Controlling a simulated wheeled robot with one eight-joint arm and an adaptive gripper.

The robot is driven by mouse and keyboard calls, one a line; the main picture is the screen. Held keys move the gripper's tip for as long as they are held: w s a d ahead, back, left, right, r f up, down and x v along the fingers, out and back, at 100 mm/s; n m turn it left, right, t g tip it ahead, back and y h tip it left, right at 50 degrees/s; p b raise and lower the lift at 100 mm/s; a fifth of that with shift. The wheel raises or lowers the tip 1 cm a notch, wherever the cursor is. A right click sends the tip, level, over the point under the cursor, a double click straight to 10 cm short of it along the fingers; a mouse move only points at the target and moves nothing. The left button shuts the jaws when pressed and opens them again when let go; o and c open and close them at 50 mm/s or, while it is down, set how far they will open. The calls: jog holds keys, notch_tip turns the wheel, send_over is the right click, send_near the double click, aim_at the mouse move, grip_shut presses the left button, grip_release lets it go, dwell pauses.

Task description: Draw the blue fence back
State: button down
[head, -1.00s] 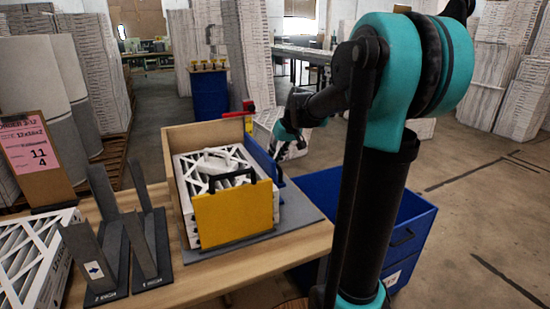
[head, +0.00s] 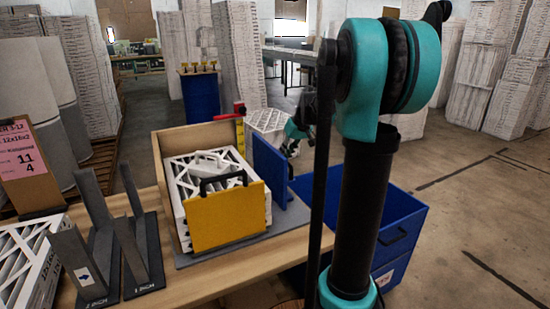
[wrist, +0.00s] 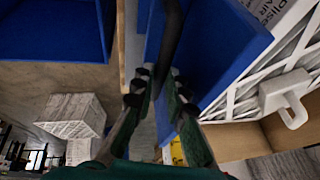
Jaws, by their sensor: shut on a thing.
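The blue fence (head: 268,172) is an upright panel on the right side of the filter stack (head: 196,180). A gap shows between it and the filters. My gripper (wrist: 160,84) is shut on the fence's black handle (wrist: 174,38) in the wrist view, with the blue panel (wrist: 218,62) just beyond. In the head view my gripper (head: 296,134) is at the fence's right side, partly hidden by my arm. The yellow fence (head: 226,218) with a black handle stands at the front of the stack.
A wooden back and side wall (head: 196,136) enclose the stack on the table (head: 262,262). A blue bin (head: 402,228) stands on the floor to the right. Grey angled holders (head: 118,250) stand at the left. A red and yellow post (head: 240,130) rises behind the fence.

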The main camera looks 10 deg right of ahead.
jog(key=shift+d, duration=0.2)
jog(key=c, duration=1.8)
grip_release()
jog(key=shift+d, duration=0.1)
jog(key=v, duration=1.2)
